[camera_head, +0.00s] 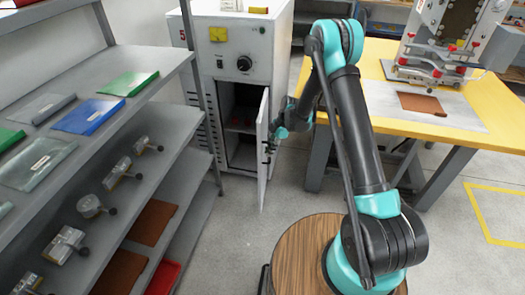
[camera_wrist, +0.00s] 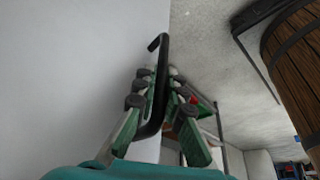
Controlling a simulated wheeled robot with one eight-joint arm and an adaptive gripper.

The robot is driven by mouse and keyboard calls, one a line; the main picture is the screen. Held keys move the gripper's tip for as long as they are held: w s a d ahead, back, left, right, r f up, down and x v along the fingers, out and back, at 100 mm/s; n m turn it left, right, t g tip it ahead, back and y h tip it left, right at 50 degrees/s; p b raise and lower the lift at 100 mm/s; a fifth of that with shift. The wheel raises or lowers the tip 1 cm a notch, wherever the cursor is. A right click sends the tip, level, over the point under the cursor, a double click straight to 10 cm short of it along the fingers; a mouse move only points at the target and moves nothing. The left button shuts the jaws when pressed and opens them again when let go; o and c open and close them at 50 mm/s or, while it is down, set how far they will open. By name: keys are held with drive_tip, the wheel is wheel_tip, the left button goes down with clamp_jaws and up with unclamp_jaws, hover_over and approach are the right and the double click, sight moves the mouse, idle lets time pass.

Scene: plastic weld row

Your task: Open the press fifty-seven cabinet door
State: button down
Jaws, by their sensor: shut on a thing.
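A white-grey cabinet (camera_head: 232,45) stands at the back, with a dial and a yellow label on its upper front. Its lower door (camera_head: 262,150) is swung partly open toward the right, and the dark inside with a shelf shows. In the wrist view the door's pale face (camera_wrist: 70,80) fills the left side. A black bar handle (camera_wrist: 161,80) stands out from it. My gripper (camera_wrist: 160,105) is shut on the handle, one green-and-grey finger on each side. In the head view my gripper (camera_head: 270,143) is at the door's outer edge, small and partly hidden by the arm.
A grey shelf rack (camera_head: 170,75) with folders and metal parts stands at the left, close to the cabinet. A yellow-edged table (camera_head: 480,135) with a machine (camera_head: 445,50) stands at the right. Grey floor (camera_head: 235,240) is clear in front of the door.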

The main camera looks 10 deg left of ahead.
drive_tip(key=shift+w+d, duration=0.15)
drive_tip(key=shift+d, duration=0.3)
drive_tip(key=c, duration=1.6)
unclamp_jaws()
drive_tip(key=shift+r, duration=0.1)
drive_tip(key=v, duration=1.1)
drive_tip(key=shift+d+r, duration=0.1)
drive_tip(key=shift+r, duration=0.3)
drive_tip(key=shift+d, duration=0.1)
